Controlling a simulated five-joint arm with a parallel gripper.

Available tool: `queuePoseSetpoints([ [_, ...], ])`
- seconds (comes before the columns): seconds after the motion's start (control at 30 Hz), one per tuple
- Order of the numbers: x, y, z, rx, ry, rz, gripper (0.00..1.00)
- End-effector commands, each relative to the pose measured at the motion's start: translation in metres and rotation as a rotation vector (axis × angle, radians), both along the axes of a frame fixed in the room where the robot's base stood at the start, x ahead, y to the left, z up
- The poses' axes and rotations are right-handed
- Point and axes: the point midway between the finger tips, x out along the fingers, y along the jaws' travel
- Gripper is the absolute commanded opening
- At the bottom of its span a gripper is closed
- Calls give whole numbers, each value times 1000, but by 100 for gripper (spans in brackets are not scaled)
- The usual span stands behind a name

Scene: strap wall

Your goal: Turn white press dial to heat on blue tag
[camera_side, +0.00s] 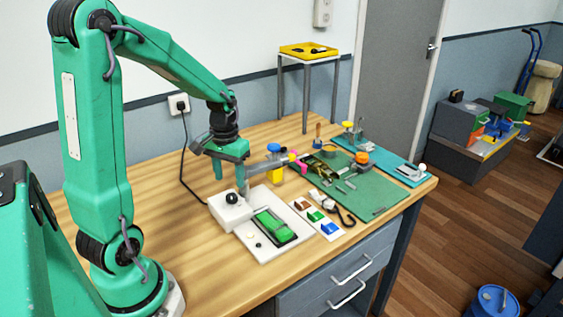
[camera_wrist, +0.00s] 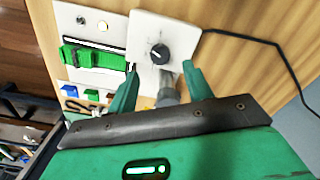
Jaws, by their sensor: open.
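The white press (camera_side: 225,212) stands on the table with a black round dial (camera_side: 232,197) on its box. In the wrist view the dial (camera_wrist: 160,54) shows a small white pointer mark. My gripper (camera_side: 230,182) is above the box, its green fingers apart and pointing down. In the wrist view my gripper (camera_wrist: 160,76) has one finger each side of a grey rod, just short of the dial. No contact with the dial shows. The blue tag (camera_side: 328,228) lies on a white card, beside a green tag (camera_side: 315,215) and a brown tag (camera_side: 301,204).
A green piece (camera_side: 274,224) lies on the press's white base. A black cable runs from the wall socket (camera_side: 179,104) to the press. A green mat (camera_side: 362,195) with loose tools lies right of the tags. The table's left part is clear.

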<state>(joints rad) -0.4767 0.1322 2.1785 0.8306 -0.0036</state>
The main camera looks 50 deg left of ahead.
Motion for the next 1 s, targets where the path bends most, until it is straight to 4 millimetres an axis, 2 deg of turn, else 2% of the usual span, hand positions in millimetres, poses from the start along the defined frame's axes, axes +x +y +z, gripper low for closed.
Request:
queuePoseSetpoints([
  [0.2, 0, 0, 18, 0, -1, 0, 51],
  [0.67, 0, -1, 22, 1, -2, -2, 51],
  [0.87, 0, -11, 32, 13, -28, -29, 51],
  [1.0, -3, -28, 48, 32, -67, -71, 51],
])
